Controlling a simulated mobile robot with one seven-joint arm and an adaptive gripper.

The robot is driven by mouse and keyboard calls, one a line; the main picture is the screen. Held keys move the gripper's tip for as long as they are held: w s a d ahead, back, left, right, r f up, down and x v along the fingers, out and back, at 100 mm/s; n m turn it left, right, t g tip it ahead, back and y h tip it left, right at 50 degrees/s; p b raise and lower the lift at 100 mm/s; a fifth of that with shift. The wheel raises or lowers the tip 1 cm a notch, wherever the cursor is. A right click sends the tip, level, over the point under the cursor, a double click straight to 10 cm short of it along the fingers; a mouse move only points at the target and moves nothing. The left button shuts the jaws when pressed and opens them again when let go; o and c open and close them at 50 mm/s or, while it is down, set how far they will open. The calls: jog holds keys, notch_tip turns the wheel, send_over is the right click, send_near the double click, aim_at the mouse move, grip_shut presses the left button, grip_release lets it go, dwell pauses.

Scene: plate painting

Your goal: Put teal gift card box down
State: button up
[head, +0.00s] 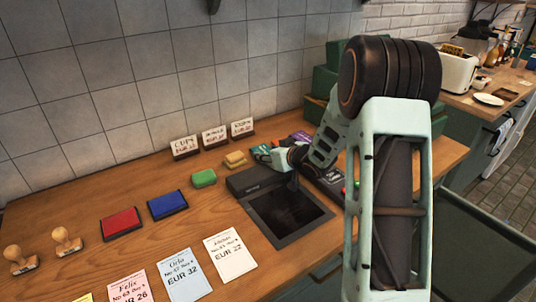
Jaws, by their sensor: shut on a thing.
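In the head view my arm reaches from the right over the counter, and my gripper (277,157) is low behind the black till device. My gripper is shut on a small teal box (261,150), which shows at the gripper's left end. The fingers are small and partly hidden. I cannot tell whether the box touches the counter. Another small teal-green item and a purple item (301,136) lie just behind the gripper.
The black device (246,180) with its dark screen is below the gripper. Dark green boxes (325,82) stand behind my arm.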

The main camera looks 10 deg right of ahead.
jog(key=shift+s+f, duration=0.25)
jog(key=shift+f, duration=0.35)
jog(key=o, duration=0.6)
jog(key=shift+f, duration=0.1)
jog(key=shift+o, duration=0.6)
jog(key=shift+s+f, duration=0.1)
jog(key=shift+r, duration=0.3)
jog(key=v, duration=0.4)
jog(key=p+v, duration=0.1)
jog(key=v, duration=0.2)
jog(key=r+p+v, duration=0.1)
jog(key=v, duration=0.3)
jog(key=shift+d+r, duration=0.2)
jog(key=shift+d, duration=0.2)
jog(key=shift+s+a+r, duration=0.1)
jog(key=shift+s+r, duration=0.05)
jog(key=shift+r, duration=0.05)
